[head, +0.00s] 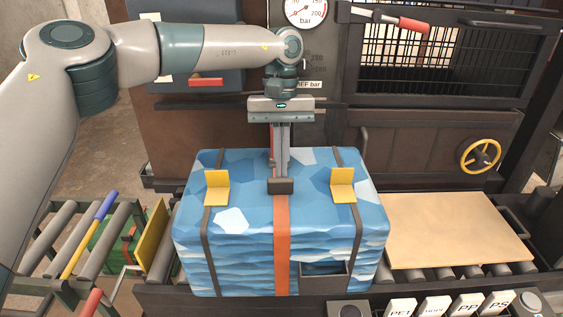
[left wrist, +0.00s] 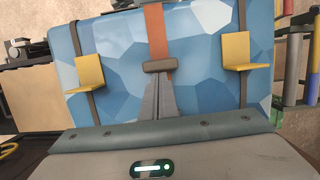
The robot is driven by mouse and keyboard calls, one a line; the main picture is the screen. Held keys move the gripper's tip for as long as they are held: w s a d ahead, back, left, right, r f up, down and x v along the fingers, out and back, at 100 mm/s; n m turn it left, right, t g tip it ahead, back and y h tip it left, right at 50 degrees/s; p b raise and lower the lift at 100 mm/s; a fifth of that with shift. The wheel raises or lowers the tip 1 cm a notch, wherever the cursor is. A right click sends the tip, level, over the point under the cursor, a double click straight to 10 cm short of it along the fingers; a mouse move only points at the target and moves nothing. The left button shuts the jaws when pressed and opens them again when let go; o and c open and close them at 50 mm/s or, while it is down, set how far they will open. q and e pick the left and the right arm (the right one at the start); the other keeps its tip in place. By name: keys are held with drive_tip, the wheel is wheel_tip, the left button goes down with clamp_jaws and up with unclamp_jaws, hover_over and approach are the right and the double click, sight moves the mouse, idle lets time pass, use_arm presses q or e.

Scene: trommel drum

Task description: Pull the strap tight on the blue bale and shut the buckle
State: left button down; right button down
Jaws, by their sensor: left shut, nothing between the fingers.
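The blue bale (head: 235,250) sits on the roller bed in the middle of the head view. An orange strap (head: 282,245) runs down its front and over its top, between two dark straps. The dark buckle (head: 281,186) lies on the orange strap on top of the bale. My left gripper (head: 281,174) points down at the buckle from behind, fingers shut with nothing between them. In the left wrist view the fingertips (left wrist: 159,76) meet the buckle (left wrist: 159,66); whether they touch it I cannot tell. My right gripper is not in view.
Yellow corner pieces (head: 343,192) sit on the dark straps either side. A cardboard sheet (head: 450,230) lies on the rollers at right. A press with a gauge (head: 305,10) and a yellow handwheel (head: 480,157) stands behind. Labelled blocks (head: 433,306) line the front right edge.

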use_arm(q)
drive_tip(key=s, duration=0.6)
drive_tip(key=shift+s+f, duration=0.1)
drive_tip(key=shift+s, duration=0.05)
